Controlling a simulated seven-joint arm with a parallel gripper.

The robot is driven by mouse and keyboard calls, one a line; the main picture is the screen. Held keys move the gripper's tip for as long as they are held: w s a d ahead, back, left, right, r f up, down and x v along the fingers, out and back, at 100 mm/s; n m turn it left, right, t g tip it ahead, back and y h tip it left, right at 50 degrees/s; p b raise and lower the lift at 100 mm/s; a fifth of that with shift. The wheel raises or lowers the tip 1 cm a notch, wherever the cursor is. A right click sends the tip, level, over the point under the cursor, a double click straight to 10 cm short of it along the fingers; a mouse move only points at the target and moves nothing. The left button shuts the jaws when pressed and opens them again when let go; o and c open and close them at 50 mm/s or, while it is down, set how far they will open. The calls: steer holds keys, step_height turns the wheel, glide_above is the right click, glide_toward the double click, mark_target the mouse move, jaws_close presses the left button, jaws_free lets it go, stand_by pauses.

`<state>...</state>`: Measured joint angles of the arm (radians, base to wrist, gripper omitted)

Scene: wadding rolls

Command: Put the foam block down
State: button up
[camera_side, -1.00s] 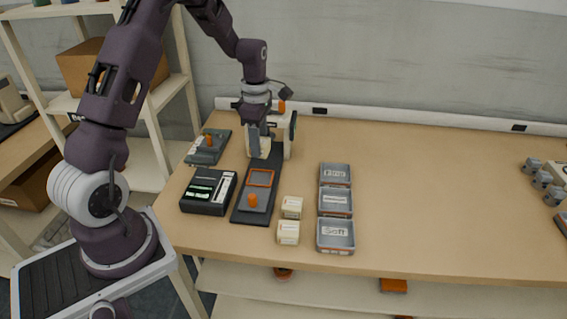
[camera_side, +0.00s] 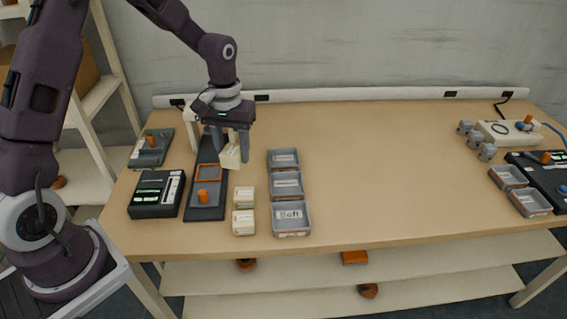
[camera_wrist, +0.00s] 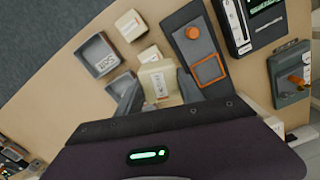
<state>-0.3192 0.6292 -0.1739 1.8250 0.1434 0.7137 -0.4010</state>
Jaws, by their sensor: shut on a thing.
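My gripper (camera_side: 231,152) is shut on a cream foam block (camera_side: 230,159), holding it above the table between the dark fixture and the grey trays. In the wrist view, the held block (camera_wrist: 157,78) shows a label and sits between the two fingers of my gripper (camera_wrist: 160,96). Three grey trays stand in a row to the right: a back tray (camera_side: 283,168), a middle tray (camera_side: 287,194) and a front tray (camera_side: 291,233), whose label appears to read "Soft". Two more cream blocks, one behind (camera_side: 244,190) and one in front (camera_side: 243,229), rest on the table left of the trays.
The dark fixture (camera_side: 204,213) has an orange frame and knob. A black device with green displays (camera_side: 156,196) and a grey unit with an orange knob (camera_side: 150,150) stand left. Other equipment (camera_side: 505,134) is at the far right. The table's middle is clear.

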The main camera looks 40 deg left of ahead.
steer(key=w+a+f+n, duration=0.2)
steer(key=w+a+n, duration=0.3)
steer(key=w+n, duration=0.4)
steer(key=n, duration=0.4)
glide_above(283, 163)
steer(key=f, duration=0.2)
step_height(283, 163, down, 9)
steer(key=shift+w+r, duration=0.1)
steer(key=shift+r, duration=0.1)
steer(key=o, duration=1.1)
steer(key=shift+f, duration=0.1)
steer(key=shift+o, duration=0.2)
